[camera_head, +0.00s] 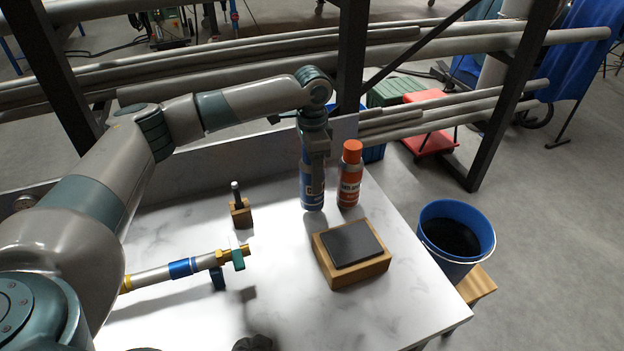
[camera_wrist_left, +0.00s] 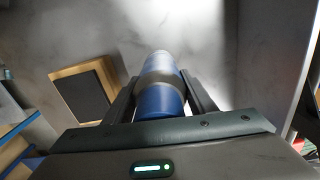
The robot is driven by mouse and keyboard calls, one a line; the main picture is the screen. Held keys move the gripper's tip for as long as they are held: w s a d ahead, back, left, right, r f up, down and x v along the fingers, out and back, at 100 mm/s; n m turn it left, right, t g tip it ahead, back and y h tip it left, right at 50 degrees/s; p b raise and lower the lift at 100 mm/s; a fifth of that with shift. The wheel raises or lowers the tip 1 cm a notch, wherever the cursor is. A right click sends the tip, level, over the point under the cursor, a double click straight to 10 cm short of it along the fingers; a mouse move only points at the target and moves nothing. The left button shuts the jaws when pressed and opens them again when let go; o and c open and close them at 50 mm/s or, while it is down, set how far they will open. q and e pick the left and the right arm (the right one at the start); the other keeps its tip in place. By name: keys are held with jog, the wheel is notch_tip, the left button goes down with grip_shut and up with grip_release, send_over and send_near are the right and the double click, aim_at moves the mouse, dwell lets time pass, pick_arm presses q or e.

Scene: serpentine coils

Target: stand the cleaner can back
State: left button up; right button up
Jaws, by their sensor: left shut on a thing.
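A blue can (camera_head: 312,188), which I take to be the cleaner can, is upright at the back of the white marble-look table (camera_head: 190,310). My left gripper (camera_head: 314,152) comes down from above and is shut on its upper part. In the left wrist view the blue can (camera_wrist_left: 160,98) lies between the two fingers. Its base is at or very near the tabletop; I cannot tell whether it touches. My right gripper is not in view.
A red can with an orange cap (camera_head: 349,180) stands close to the right. A wooden block with a dark top (camera_head: 352,255) lies in front. A small wooden holder (camera_head: 241,214) and a pipe with valves (camera_head: 182,268) are left. A blue bucket (camera_head: 455,240) is beyond the right edge.

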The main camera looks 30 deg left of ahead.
pick_arm(q)
jog(key=shift+f+p, duration=0.4)
jog(key=shift+f, duration=0.9)
jog(key=o, duration=1.4)
jog(key=shift+f, duration=0.1)
jog(key=shift+r, duration=0.35)
notch_tip(320, 180, up, 10)
jog(key=b, duration=0.3)
jog(key=shift+b, duration=0.4)
jog(key=shift+r, duration=0.8)
